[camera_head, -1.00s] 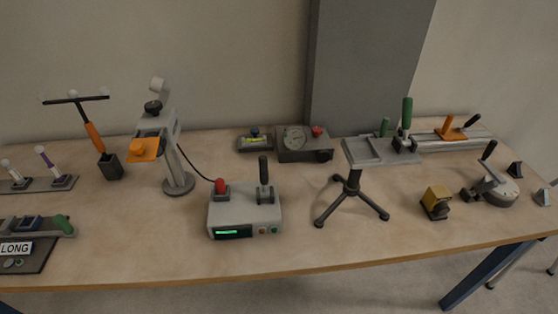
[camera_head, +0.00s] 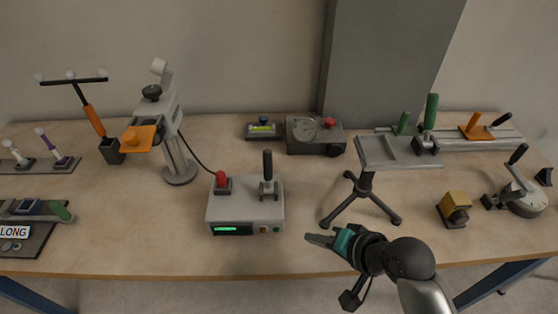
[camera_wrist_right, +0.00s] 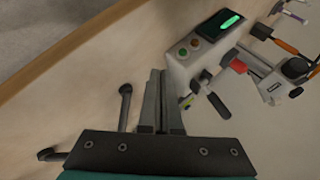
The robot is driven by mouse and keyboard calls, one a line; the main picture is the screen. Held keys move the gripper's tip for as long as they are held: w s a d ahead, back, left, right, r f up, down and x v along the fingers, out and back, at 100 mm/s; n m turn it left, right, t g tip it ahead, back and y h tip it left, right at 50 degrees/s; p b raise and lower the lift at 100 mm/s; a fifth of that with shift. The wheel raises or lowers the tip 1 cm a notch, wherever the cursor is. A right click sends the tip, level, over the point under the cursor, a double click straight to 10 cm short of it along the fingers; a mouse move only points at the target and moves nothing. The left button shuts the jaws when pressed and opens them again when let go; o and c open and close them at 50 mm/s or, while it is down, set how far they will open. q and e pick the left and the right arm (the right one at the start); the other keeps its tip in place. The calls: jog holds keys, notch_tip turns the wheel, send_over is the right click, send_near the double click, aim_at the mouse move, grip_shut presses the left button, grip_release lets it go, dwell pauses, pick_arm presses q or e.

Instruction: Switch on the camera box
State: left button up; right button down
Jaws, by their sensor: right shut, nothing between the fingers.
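The camera box is a light grey box (camera_head: 246,209) near the middle front of the table, with a lit green display (camera_head: 233,229). A red-topped switch (camera_head: 222,182) and an upright black-handled lever (camera_head: 267,175) stand on top. Two small round buttons sit on its front right. In the right wrist view the box (camera_wrist_right: 185,72) is beyond the fingertips, with its buttons and display visible. My right gripper (camera_head: 309,239) is shut and empty, apart from the box, to the right of its front. It also shows in the right wrist view (camera_wrist_right: 158,100). My left gripper is not in view.
A black-legged tripod with a grey top plate (camera_head: 400,152) stands right of the box, behind my right gripper. A camera stand (camera_head: 180,165) is at the back left, with a black cable running to the box. A yellow block (camera_head: 453,205) sits farther right.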

aim_at(268, 171)
jog(key=w+r+m+t+y, duration=0.3)
jog(key=w+r+m, duration=0.4)
jog(key=w+r, duration=0.2)
jog(key=shift+w+a+m+y, duration=0.25)
jog(key=shift+a+m+y, duration=0.05)
jog(key=shift+a+m, duration=0.1)
jog(key=b+x, duration=0.2)
jog(key=x, duration=0.8)
jog(key=shift+w+r, duration=0.1)
